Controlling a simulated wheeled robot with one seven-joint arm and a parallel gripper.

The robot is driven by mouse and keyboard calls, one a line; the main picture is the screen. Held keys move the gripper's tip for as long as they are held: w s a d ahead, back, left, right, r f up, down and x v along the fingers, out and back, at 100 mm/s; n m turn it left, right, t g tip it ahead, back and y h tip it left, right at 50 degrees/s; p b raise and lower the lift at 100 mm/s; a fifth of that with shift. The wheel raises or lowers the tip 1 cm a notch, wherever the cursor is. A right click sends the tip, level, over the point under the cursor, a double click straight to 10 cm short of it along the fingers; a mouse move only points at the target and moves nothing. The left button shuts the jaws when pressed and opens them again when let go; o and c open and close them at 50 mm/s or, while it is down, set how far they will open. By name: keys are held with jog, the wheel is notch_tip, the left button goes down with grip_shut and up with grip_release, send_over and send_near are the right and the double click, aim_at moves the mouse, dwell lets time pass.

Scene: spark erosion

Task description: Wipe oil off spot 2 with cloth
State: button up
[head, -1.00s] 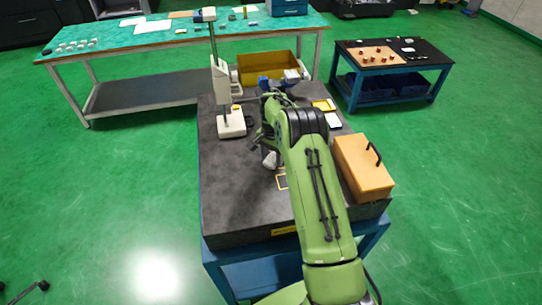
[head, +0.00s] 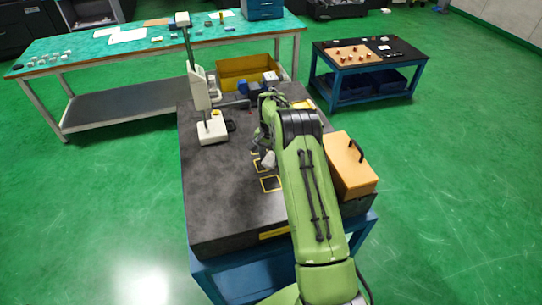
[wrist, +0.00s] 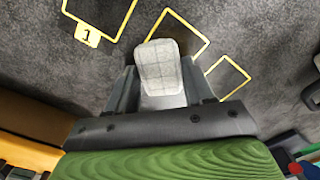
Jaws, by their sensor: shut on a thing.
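My gripper (wrist: 161,92) is shut on a folded pale grey checked cloth (wrist: 160,62), which sticks out beyond the fingers in the wrist view. In the head view the gripper (head: 267,157) hangs over the dark stone table. Yellow-outlined squares are marked on the stone. In the wrist view spot 1 (wrist: 98,12) is at the upper left with its number tag. A middle square (wrist: 186,30) lies partly behind the cloth, its number not visible. A third square (wrist: 226,77) is at the right, partly hidden by a finger. I cannot tell whether the cloth touches the stone.
A white height-gauge stand (head: 212,130) stands on the stone table (head: 215,200) left of my arm. An orange box with a black handle (head: 350,168) is at its right edge. A yellow bin (head: 248,72) is behind. The front left of the stone is clear.

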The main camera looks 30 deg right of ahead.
jog(key=shift+w+a+b, duration=0.1)
jog(key=shift+w+a, duration=0.05)
jog(key=shift+a, duration=0.85)
jog(key=shift+w+a+b, duration=0.1)
jog(key=shift+w+a, duration=0.1)
jog(key=shift+a, duration=0.8)
jog(key=shift+w+a+b, duration=0.1)
jog(key=shift+w+a, duration=0.05)
jog(key=shift+a, duration=0.85)
jog(key=shift+d+r+p, duration=0.15)
jog(key=shift+r+p, duration=1.8)
jog(key=shift+r, duration=1.1)
notch_tip(320, 180, up, 3)
jog(key=shift+p, duration=1)
jog(key=shift+f, duration=0.1)
jog(key=b, duration=0.5)
send_over(255, 166)
jog(key=shift+f, duration=3.45)
jog(key=shift+f+b, duration=0.7)
jog(key=shift+f, duration=0.35)
